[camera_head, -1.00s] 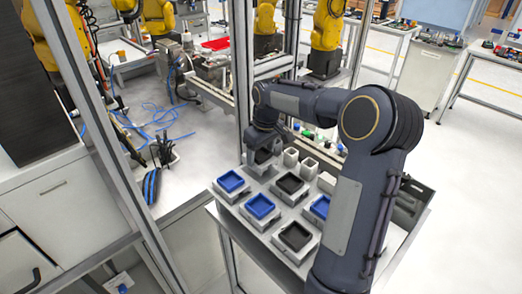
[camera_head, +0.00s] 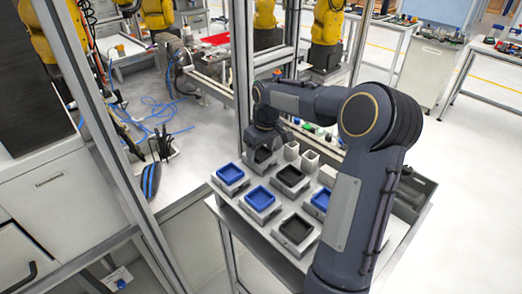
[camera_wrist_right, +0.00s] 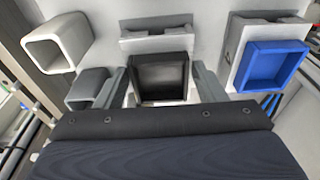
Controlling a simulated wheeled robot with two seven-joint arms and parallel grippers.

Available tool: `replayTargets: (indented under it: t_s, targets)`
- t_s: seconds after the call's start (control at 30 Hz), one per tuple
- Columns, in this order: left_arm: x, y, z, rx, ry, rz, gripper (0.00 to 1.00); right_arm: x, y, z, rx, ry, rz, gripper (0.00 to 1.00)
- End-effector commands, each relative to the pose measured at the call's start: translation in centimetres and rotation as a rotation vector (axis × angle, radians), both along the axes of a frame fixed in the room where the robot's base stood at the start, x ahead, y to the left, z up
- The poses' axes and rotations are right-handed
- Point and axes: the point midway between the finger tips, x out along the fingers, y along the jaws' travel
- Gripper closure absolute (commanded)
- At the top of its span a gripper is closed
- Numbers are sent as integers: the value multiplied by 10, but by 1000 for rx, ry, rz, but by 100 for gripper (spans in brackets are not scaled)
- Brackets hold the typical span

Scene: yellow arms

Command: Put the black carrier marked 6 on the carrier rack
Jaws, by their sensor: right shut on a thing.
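My right gripper (camera_wrist_right: 161,90) is shut on a black square carrier (camera_wrist_right: 161,72), with one finger along each side of it in the right wrist view. In the head view the right gripper (camera_head: 263,157) is at the far left corner of the table, and my wrist partly hides the carrier. I cannot read any number on it. A pale grey block shows just behind the held carrier in the wrist view; whether they touch I cannot tell. Two more black carriers (camera_head: 291,177) (camera_head: 296,229) sit on grey blocks on the table. My left gripper is out of view.
Blue carriers (camera_head: 230,173) (camera_head: 259,199) (camera_head: 320,201) sit on grey blocks beside the black ones. Hollow pale square pieces (camera_wrist_right: 58,43) stand close to the gripper. A metal frame post (camera_head: 242,80) rises just behind it. A dark bin (camera_head: 413,191) is at the table's right side.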

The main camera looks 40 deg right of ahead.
Motion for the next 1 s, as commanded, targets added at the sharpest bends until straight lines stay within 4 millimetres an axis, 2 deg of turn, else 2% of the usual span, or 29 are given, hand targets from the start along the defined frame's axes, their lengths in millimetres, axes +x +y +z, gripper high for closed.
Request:
replayTargets:
  t_s: [0.3, 0.33, 0.5, 1.0]
  targets:
    - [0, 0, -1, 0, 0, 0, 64, 0, 0, -1, 0, -2, 0, 68]
    - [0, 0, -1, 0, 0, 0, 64, 0, 0, -1, 0, -2, 0, 35]
    - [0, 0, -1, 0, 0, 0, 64, 0, 0, -1, 0, -1, 0, 13]
    - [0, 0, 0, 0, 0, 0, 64, 0, 0, -1, 0, 0, 0, 11]
